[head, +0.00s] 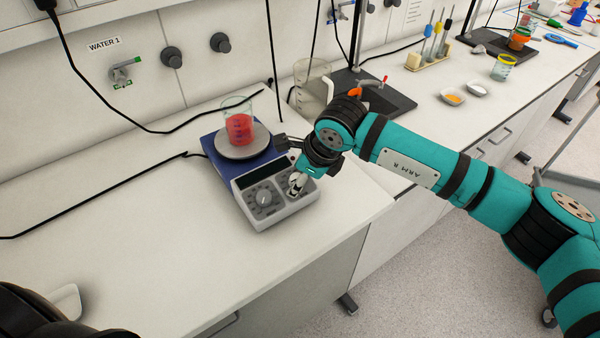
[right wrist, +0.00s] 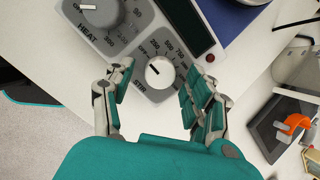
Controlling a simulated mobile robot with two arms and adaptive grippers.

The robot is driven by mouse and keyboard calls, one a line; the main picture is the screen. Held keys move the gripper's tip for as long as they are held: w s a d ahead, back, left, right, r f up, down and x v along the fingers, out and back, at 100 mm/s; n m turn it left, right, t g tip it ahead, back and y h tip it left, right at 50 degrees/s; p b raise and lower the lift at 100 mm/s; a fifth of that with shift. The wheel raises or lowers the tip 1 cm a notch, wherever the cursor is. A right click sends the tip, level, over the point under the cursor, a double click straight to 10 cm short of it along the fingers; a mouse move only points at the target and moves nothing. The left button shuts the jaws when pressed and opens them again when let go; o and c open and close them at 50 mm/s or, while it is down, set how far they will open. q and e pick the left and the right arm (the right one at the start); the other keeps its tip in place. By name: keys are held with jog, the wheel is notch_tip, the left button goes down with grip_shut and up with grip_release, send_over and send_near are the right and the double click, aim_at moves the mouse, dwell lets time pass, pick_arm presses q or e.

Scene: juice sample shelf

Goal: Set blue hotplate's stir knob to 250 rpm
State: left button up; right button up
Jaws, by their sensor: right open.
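The blue hotplate (head: 212,158) stands on the bench with a grey control panel at its front. A beaker of red liquid (head: 239,127) sits on its round top plate. My right gripper (head: 296,180) is over the panel's right side and partly covers the stir knob there. In the right wrist view the pale stir knob (right wrist: 160,73) lies between the open fingers of my right gripper (right wrist: 158,82), with a gap on both sides. Its dark pointer line is tilted up and left, roughly toward the OFF end. The heat knob (head: 264,198) is beside it. My left gripper is not visible.
A glass beaker (head: 312,84) and a dark stand base (head: 385,98) are behind my right arm. A black cable lies across the bench. The bench left of the hotplate is mostly clear. The bench's front edge is close to the panel.

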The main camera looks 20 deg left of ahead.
jog(key=shift+f, duration=0.15)
grip_shut()
jog(key=shift+f+b, duration=0.1)
jog(key=shift+b, duration=0.5)
jog(key=m+b, duration=0.4)
jog(key=b, duration=0.2)
jog(key=shift+a+f+t, duration=0.1)
jog(key=shift+t, duration=0.2)
jog(key=shift+r+m+b, duration=0.2)
jog(key=shift+m+b, duration=0.8)
jog(key=shift+b, duration=0.15)
grip_release()
jog(key=shift+s, duration=0.1)
